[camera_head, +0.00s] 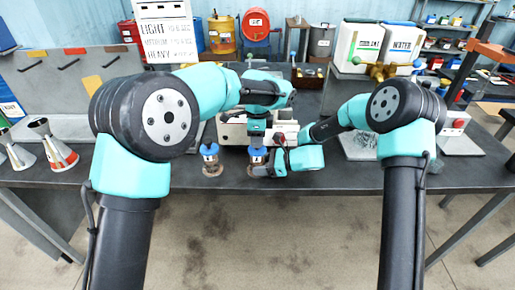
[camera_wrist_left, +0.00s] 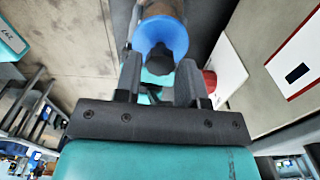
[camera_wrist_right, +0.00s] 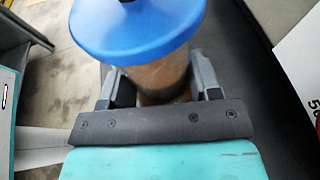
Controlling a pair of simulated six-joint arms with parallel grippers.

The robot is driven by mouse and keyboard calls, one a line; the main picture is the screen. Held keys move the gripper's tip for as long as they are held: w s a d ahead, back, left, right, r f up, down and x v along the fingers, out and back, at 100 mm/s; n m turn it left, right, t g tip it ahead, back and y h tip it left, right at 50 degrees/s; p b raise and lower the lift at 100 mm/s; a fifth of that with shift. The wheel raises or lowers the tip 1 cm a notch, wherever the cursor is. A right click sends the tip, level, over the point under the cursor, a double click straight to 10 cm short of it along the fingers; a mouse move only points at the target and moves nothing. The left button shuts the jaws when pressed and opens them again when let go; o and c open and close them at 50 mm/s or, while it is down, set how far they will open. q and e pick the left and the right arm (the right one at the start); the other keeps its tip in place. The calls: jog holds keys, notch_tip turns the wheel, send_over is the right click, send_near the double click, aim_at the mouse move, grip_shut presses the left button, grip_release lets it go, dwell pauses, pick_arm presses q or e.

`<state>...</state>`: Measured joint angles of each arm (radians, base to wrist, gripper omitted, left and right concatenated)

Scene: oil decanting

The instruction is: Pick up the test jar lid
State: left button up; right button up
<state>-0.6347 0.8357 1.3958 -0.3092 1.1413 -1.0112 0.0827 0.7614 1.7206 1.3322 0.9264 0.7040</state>
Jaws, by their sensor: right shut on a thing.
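The test jar (camera_wrist_right: 160,78) is a clear jar with brown contents, in my right gripper (camera_wrist_right: 162,85). My right gripper is shut on its body from the side, below the lid. The blue test jar lid (camera_wrist_right: 135,28) is on top of the jar. In the head view the lid (camera_head: 257,157) is partly hidden by my left gripper (camera_head: 257,147), which points down just above it. In the left wrist view the lid (camera_wrist_left: 160,34) lies at the open fingertips of my left gripper (camera_wrist_left: 160,66). Whether the fingers touch it is unclear.
A second blue-lidded jar (camera_head: 211,160) stands just left on the dark bench (camera_head: 330,182). A white-grey machine (camera_head: 232,132) is behind the jars.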

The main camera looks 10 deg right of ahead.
pick_arm(q)
notch_tip(320, 180, down, 2)
jog(key=shift+f, duration=0.1)
dwell(0.4)
jog(key=c, duration=0.6)
jog(key=shift+o, duration=0.2)
jog(key=shift+r, duration=0.25)
jog(key=shift+r, duration=4.75)
